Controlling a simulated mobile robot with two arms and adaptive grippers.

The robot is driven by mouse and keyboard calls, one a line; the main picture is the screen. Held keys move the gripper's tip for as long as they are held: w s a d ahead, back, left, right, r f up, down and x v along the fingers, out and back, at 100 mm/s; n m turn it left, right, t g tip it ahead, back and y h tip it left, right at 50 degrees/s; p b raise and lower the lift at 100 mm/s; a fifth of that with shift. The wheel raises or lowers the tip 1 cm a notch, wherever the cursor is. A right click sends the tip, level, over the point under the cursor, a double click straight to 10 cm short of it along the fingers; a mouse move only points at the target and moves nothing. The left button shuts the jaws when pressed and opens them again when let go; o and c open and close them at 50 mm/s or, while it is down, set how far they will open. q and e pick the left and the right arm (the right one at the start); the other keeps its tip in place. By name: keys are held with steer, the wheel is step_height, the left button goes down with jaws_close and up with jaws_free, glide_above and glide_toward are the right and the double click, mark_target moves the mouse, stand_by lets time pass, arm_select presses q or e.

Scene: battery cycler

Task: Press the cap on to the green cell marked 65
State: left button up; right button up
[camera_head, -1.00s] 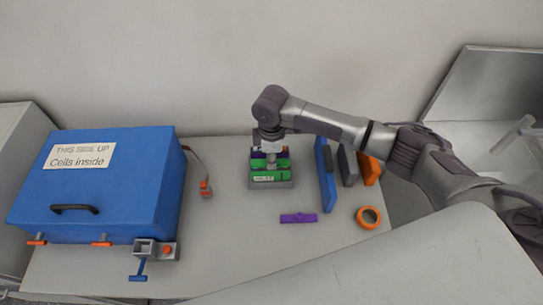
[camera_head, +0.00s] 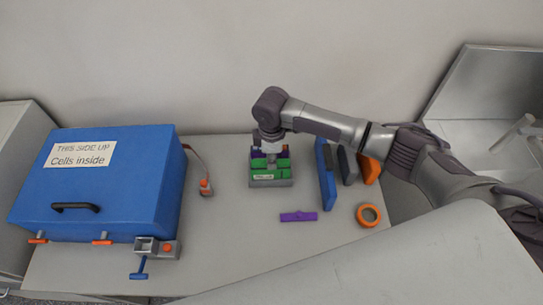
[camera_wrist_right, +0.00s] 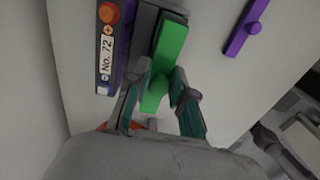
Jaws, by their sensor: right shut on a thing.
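My right gripper (camera_head: 270,160) is over the grey rack (camera_head: 286,183) at the back middle of the table. In the right wrist view its fingers (camera_wrist_right: 158,84) are shut on the round knob of a long green cap (camera_wrist_right: 172,48). The cap lies along the rack, low over it; whether it touches the cell beneath cannot be told. A green cell (camera_head: 264,177) with a white label shows at the rack's front; its number is too small to read. A purple cell marked No. 72 (camera_wrist_right: 106,52) stands beside the green cap. My left gripper is not in view.
A purple cap (camera_head: 298,216) lies in front of the rack. Blue (camera_head: 326,178), grey (camera_head: 347,167) and orange (camera_head: 370,169) upright pieces and an orange roll (camera_head: 368,215) are to its right. A large blue box (camera_head: 98,180) fills the left.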

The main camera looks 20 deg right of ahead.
stand_by(0.4)
steer(key=o, duration=0.9)
steer(key=shift+o, duration=0.3)
steer(key=o, duration=0.4)
steer(key=shift+o, duration=0.2)
steer(key=shift+r+p, duration=3.5)
steer(key=shift+p, duration=0.3)
